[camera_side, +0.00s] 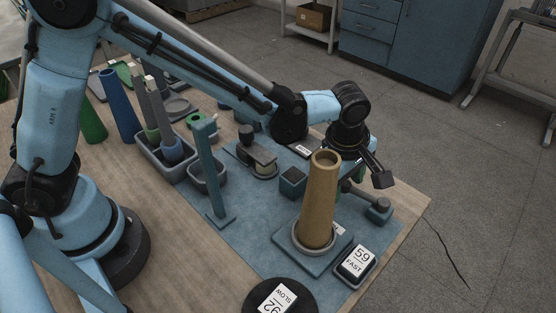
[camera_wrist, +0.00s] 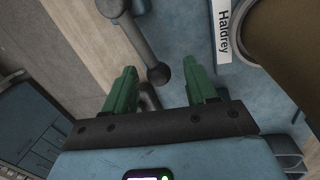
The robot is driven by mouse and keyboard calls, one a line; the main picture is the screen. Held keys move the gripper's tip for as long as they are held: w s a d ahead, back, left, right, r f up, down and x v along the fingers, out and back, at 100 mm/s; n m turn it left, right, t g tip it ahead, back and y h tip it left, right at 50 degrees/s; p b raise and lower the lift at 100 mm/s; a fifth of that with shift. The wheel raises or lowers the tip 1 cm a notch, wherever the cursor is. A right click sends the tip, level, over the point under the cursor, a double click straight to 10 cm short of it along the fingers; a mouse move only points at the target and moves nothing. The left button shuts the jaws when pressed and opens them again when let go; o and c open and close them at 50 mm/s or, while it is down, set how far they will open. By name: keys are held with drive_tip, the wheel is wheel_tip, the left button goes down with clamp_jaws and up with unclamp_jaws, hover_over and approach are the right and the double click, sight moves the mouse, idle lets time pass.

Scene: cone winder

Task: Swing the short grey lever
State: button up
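The short grey lever (camera_wrist: 142,40) shows in the wrist view as a dark grey arm with a round knob at its lower end. In that picture the knob lies between the two green fingertips of my gripper (camera_wrist: 160,67). The fingers are spread apart, and I see no clear contact with the lever. In the side view my gripper (camera_side: 354,180) hangs just behind and right of the tan cone, partly hidden by it. A grey lever part (camera_side: 379,210) sits just below and right of it, at the blue mat's right side.
The tall tan cone (camera_side: 319,205) stands on a round base close to my gripper; it also fills the wrist view's upper right (camera_wrist: 290,35). A "59 FAST" block (camera_side: 358,262) and a "92 SLOW" block (camera_side: 275,300) are in front. A post (camera_side: 212,170) stands left.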

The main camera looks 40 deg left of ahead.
drive_tip(key=shift+r, duration=0.1)
wheel_tip(320, 180, up, 12)
drive_tip(key=s, duration=0.2)
drive_tip(key=shift+s+a, duration=0.15)
idle(0.4)
drive_tip(key=s+a+m+t, duration=0.2)
drive_tip(key=s+a+m, duration=0.2)
drive_tip(key=a+m, duration=0.4)
drive_tip(key=s+a+f+m+t, duration=0.1)
drive_tip(key=s+a+m, duration=0.4)
drive_tip(key=a, duration=0.9)
drive_tip(key=shift+m+t, duration=0.9)
drive_tip(key=shift+m, duration=0.8)
